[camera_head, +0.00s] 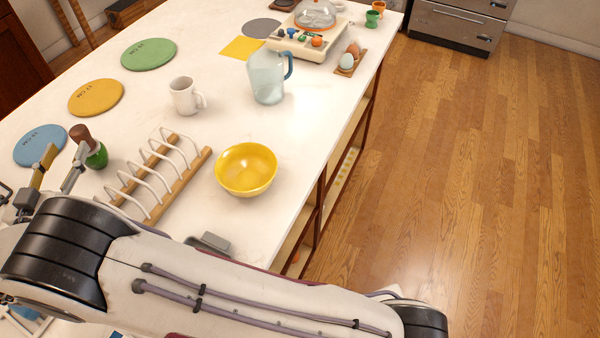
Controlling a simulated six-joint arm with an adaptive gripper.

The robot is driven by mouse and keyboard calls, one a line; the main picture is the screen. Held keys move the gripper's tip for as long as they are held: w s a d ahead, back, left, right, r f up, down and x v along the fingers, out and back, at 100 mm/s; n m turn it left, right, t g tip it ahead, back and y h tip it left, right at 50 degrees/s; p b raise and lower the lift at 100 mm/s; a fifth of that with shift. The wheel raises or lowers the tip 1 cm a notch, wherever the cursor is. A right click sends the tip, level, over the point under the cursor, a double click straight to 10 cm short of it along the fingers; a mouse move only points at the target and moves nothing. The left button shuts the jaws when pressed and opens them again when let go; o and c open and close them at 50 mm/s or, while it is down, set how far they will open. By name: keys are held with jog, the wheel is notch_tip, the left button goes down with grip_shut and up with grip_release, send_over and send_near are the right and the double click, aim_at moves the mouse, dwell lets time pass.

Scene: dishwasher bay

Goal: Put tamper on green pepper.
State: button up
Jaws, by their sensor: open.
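The tamper (81,133), with a brown knob-like handle and a darker neck, stands slightly tilted over the green pepper (97,157). The two overlap in the picture; the tamper's lower end looks to be on the pepper, but I cannot tell the exact contact. My gripper (66,157) is open at the left, just beside them. One fingertip is close to the tamper's neck and the other is to its left. Nothing shows between the fingers. Part of the pepper is hidden behind the near finger.
A wooden rack (154,210) with white wires stands right of the pepper, near a yellow bowl (246,169). A blue round mat (40,143) lies behind the gripper. A white mug (184,97) and a glass jug (267,78) stand farther back.

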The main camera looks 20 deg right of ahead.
aim_at(77, 133)
jog(key=w+r+y, duration=0.1)
jog(key=w+r, duration=0.1)
jog(key=w+d+r+y, duration=0.1)
jog(key=w+r, duration=0.1)
jog(key=r, duration=0.1)
jog(key=w+d+r+y, duration=0.1)
jog(key=w+r, duration=0.1)
jog(key=shift+d+r+n, duration=0.15)
jog(key=shift+r+n, duration=0.15)
jog(key=s+d+r+n+g+y, duration=0.1)
jog(key=d+r+n+g+y, duration=0.2)
jog(key=d+r+y, duration=0.75)
jog(key=s+d+f+g+h, duration=0.2)
jog(key=s+d+f+g, duration=0.1)
jog(key=s+d, duration=0.8)
jog(key=s+d+f+g+h, duration=0.3)
jog(key=s+d+f, duration=0.1)
jog(key=s+d, duration=0.7)
jog(key=s+d+f+g+h, duration=0.2)
jog(key=s+d+f+h, duration=0.1)
jog(key=s+d, duration=0.9)
jog(key=s, duration=0.2)
jog(key=shift+s+f+g, duration=0.3)
jog(key=shift+s+g, duration=0.05)
jog(key=shift+g, duration=0.05)
jog(key=shift+h, duration=0.25)
